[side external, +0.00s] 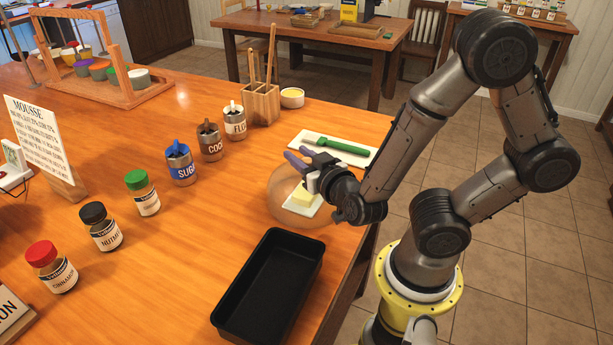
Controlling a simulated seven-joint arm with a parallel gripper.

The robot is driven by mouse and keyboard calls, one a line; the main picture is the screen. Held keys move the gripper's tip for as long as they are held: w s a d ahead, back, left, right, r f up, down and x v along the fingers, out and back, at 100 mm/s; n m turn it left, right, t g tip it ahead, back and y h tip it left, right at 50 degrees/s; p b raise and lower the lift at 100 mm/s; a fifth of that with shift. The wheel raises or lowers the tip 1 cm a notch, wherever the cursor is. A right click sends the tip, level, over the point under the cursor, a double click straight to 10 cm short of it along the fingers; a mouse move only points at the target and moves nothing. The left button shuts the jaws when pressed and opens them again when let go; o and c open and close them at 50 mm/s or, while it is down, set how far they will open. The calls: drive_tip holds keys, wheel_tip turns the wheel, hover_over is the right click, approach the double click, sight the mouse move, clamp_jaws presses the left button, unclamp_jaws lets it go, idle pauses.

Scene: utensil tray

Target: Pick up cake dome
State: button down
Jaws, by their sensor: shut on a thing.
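The cake dome (281,203) is clear and faintly tinted. In the side external view it stands over a yellow butter block (304,197) on a small white dish, near the table's right edge. My gripper (297,158) is at the dome's top and is shut on it. The fingers and wrist hide the part that is held. I cannot tell whether the dome's rim touches the table.
A black baking pan (268,287) lies just in front of the dome. A white tray (357,156) with a green-handled utensil (343,147) is behind my gripper. Labelled canisters (181,164) and spice jars (143,194) stand to the left. A wooden utensil holder (262,103) stands further back.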

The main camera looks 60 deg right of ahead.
drive_tip(key=shift+r, duration=0.15)
wheel_tip(320, 180, up, 10)
idle(0.7)
